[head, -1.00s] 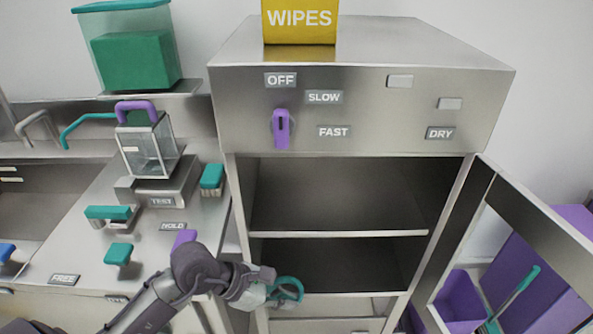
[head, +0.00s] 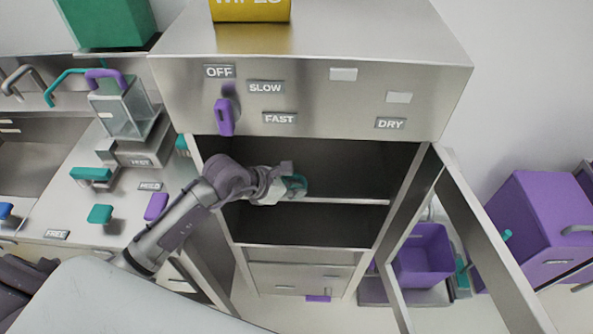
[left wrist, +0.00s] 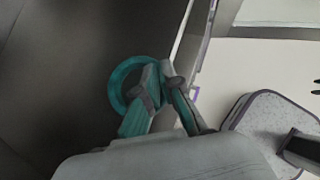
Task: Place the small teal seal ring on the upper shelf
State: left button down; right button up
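The teal seal ring (head: 300,186) is in the fingers of my left gripper (head: 286,184), at the left part of the open cabinet. In the head view it overlaps the upper compartment, just above the front edge of the upper shelf (head: 345,201). I cannot tell whether it touches the shelf. In the left wrist view the ring (left wrist: 117,85) juts out left of the gripper (left wrist: 163,72), whose fingers are closed together on it and hide part of it. My right gripper is not in view.
The cabinet door (head: 487,240) stands open on the right. A lower compartment (head: 300,226) lies below the shelf. A purple knob (head: 225,117) sits on the panel above, with a yellow wipes box (head: 250,9) on top. The upper compartment looks empty right of the gripper.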

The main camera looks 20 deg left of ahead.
aim_at(297, 177)
pick_arm(q)
jog(key=shift+w+a, duration=0.15)
jog(key=shift+w, duration=0.65)
jog(key=w, duration=0.1)
jog(key=w+a+p, duration=0.1)
jog(key=w, duration=0.1)
jog(key=shift+w+a+r, duration=0.1)
jog(key=shift+w+r, duration=0.05)
jog(key=shift+w, duration=0.15)
jog(key=shift+f+p, duration=0.35)
jog(key=shift+f, duration=0.55)
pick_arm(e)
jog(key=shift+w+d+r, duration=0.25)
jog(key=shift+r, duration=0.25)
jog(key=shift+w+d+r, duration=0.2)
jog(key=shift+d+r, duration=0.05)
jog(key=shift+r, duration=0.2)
pick_arm(q)
jog(key=shift+s, duration=0.1)
jog(key=shift+f, duration=0.2)
jog(key=c, duration=1.3)
grip_release()
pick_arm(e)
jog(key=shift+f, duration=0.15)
